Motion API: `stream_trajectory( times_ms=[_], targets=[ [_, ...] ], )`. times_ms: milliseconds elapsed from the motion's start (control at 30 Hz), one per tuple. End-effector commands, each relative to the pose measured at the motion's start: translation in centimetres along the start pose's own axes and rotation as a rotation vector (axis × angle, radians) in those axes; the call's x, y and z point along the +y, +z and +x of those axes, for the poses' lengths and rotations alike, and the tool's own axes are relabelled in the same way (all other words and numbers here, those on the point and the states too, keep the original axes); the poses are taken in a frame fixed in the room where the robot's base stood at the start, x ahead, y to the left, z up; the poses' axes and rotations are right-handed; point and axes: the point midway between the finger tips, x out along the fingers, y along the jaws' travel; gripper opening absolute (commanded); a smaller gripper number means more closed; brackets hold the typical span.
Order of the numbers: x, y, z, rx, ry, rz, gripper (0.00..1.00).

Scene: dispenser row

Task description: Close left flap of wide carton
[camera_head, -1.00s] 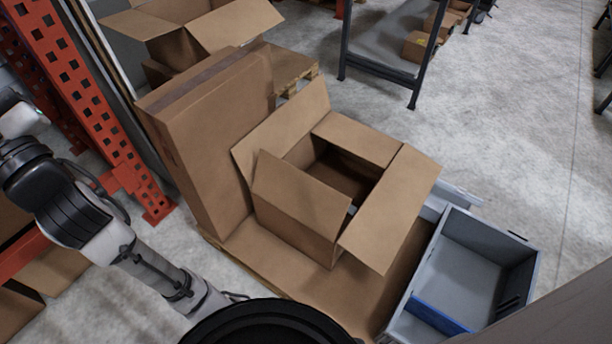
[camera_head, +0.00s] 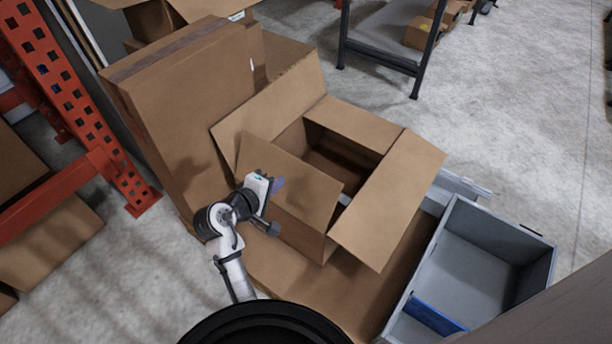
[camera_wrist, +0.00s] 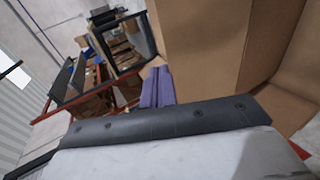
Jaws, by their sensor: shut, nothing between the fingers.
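The open carton (camera_head: 285,222) stands on a larger flat brown box, its flaps spread outward. One flap (camera_head: 265,115) leans out at the back left, another (camera_head: 295,180) slopes up at the near left. A far flap (camera_head: 355,122) and a right flap (camera_head: 390,200) also stand open. My gripper (camera_head: 277,186), with purple fingers, is at the outer side of the near-left flap and overlaps it in the picture; I cannot tell if it touches. In the wrist view the fingers (camera_wrist: 157,88) are together and empty, beside a large cardboard surface (camera_wrist: 205,50).
A tall brown box (camera_head: 185,110) stands close on the left, by an orange rack post (camera_head: 75,100). A grey bin (camera_head: 470,270) with a blue divider is at the right. Another open carton (camera_head: 160,20) is behind. Floor is clear at the far right.

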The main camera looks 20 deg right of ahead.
Motion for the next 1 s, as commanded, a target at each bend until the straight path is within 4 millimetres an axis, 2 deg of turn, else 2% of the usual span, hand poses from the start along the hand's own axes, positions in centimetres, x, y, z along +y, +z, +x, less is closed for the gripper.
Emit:
stream_trajectory(
  times_ms=[33,100,267,700,833,1000],
  targets=[
    [-0.6,0.9,0.5,-0.031,-0.010,-0.010,0.00],
    [-0.7,1.3,0.9,-0.049,-0.015,-0.018,0.00],
    [-0.7,1.5,2.7,-0.052,-0.014,-0.018,0.00],
    [-0.7,1.8,11.6,-0.048,-0.014,-0.015,0.00],
    [-0.7,1.8,13.3,-0.046,-0.014,-0.015,0.00],
    [-0.8,1.8,14.4,-0.044,-0.014,-0.015,0.00]
  ],
)
